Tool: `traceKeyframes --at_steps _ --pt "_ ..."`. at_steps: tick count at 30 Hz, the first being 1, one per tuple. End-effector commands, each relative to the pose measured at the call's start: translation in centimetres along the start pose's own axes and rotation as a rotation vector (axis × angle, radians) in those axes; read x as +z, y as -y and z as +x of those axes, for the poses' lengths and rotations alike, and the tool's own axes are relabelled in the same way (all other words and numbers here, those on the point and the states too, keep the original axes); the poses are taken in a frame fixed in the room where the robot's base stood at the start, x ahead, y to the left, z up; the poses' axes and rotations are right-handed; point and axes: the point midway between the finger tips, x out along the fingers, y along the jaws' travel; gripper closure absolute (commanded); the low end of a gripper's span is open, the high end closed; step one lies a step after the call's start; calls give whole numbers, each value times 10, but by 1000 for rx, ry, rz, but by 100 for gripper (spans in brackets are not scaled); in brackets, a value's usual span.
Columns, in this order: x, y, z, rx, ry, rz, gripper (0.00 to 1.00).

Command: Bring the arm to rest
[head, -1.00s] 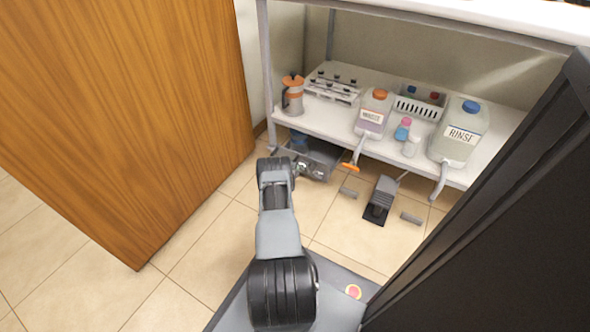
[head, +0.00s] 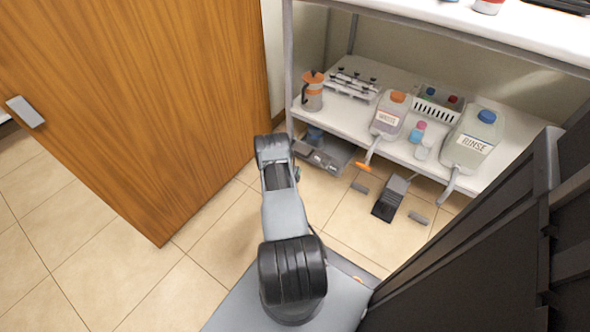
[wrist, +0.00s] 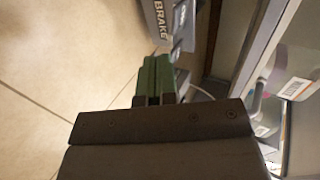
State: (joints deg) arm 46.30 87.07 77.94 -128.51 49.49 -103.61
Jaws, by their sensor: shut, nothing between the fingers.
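My arm (head: 285,215) reaches forward from my base towards the floor in front of the shelf in the head view. My gripper (wrist: 155,72) shows in the wrist view, with its green fingers together and nothing between them. It hangs above the tiled floor, close to a grey part labelled BRAKE (wrist: 160,14). In the head view the fingers are mostly hidden behind the arm.
A shelf (head: 345,124) holds a WASTE jug (head: 390,117), a RINSE jug (head: 473,142) and an orange-lidded pot (head: 312,92). A foot pedal (head: 391,198) lies on the floor. A wooden door (head: 150,110) stands left, a dark panel (head: 490,235) right. Floor tiles at lower left are clear.

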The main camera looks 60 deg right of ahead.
Motion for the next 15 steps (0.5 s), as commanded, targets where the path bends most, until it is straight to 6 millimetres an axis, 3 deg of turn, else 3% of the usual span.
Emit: traceKeyframes --at_steps 4,11,15 --pt "0 0 -12 2 0 -1 100" --pt "-1 -1 -15 1 -1 0 100" --pt "6 18 -25 -7 -7 45 100"
